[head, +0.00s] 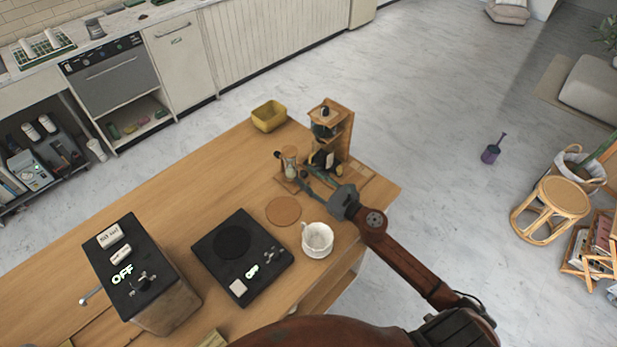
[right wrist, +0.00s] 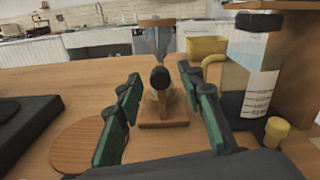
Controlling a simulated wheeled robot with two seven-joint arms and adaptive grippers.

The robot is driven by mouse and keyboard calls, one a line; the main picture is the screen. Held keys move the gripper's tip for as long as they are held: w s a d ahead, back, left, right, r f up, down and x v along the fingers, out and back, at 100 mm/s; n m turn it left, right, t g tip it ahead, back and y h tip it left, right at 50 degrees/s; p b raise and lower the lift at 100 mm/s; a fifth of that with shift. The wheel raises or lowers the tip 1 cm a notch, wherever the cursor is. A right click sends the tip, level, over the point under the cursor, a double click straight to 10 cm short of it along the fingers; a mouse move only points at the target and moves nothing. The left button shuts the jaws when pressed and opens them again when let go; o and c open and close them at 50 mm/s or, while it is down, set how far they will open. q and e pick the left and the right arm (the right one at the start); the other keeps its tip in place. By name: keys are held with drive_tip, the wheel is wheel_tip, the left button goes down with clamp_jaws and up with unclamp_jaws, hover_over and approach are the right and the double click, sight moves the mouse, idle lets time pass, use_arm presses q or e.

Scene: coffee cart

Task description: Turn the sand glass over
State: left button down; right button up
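The sand glass (head: 290,158) stands upright near the far edge of the wooden cart top. In the right wrist view, the sand glass (right wrist: 157,42) has a clear bulb, a wooden top, a dark round knob facing me and a wooden base. My right gripper (head: 312,180) is just in front of it. In the right wrist view, my right gripper (right wrist: 160,82) has its green-padded fingers spread wide, with the sand glass between their lines and nothing held. Whether the fingertips reach past the knob is hard to tell. My left gripper is not in view.
A wooden shelf stand (head: 340,125) and a labelled bottle (right wrist: 252,75) stand close right of the sand glass. A yellow bin (head: 269,116) is behind. A round coaster (head: 283,211), white cup (head: 317,240), black scale (head: 242,258) and machine box (head: 140,275) are nearer me.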

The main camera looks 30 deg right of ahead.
clamp_jaws()
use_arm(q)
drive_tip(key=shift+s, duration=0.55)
